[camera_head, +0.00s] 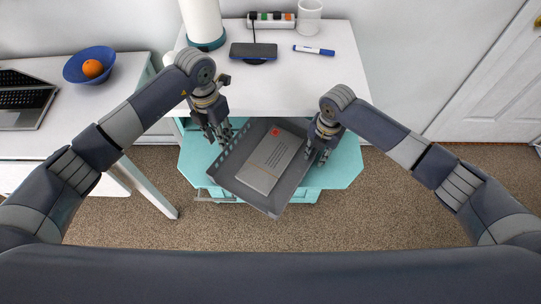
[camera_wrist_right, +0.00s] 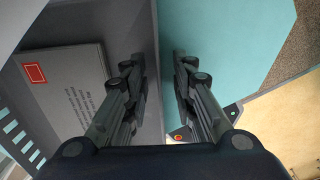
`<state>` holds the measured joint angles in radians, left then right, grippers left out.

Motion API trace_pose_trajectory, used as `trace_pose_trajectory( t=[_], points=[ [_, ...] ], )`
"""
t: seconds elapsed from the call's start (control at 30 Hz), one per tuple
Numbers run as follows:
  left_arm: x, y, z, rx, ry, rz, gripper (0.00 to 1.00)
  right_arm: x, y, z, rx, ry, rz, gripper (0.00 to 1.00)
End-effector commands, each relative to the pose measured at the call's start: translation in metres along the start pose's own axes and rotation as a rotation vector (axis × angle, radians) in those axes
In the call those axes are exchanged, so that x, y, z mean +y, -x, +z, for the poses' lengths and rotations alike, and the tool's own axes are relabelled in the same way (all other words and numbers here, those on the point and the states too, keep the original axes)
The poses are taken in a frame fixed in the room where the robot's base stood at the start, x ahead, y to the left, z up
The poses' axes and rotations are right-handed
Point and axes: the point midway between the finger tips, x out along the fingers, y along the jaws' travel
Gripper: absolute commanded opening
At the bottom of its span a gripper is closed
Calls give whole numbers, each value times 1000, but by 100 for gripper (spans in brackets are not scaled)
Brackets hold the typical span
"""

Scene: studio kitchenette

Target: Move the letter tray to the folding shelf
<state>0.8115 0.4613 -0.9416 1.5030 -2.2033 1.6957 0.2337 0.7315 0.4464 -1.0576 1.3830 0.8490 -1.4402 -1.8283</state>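The grey letter tray (camera_head: 228,165) is turned at an angle below the front edge of the white top, over a teal surface (camera_head: 342,172). It holds pale envelopes (camera_head: 268,165) with a red mark. My left gripper (camera_head: 219,133) is at its upper left side with fingers apart; contact there cannot be told. My right gripper (camera_head: 318,150) is at its right side. In the right wrist view, its fingers (camera_wrist_right: 160,85) stand either side of the tray's wall (camera_wrist_right: 154,60), with a teal gap beside the right finger. Whether the teal surface is the folding shelf is unclear.
The white top (camera_head: 290,85) carries a white cylinder (camera_head: 203,20), a black pad (camera_head: 253,52), a blue marker (camera_head: 314,50), a mug (camera_head: 309,16) and a power strip (camera_head: 270,20). A left desk holds a laptop (camera_head: 22,100) and a blue bowl (camera_head: 75,68). Carpet is clear in front.

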Motion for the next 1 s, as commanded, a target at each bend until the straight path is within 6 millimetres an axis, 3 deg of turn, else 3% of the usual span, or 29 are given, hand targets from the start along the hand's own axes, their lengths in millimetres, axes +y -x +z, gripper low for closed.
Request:
trace_pose_trajectory(
  t=[0.2,0.37,0.8,1.0],
  points=[
    [1,29,0,0,1,2,25,0,0,0,0,0,0,25],
    [0,34,0,1,0,0,25,1,8,0,-1,0,2,25],
    [0,34,0,1,0,1,25,0,94,1,-3,1,2,25],
    [0,34,0,1,0,1,25,0,116,1,-2,0,1,25]
  ],
)
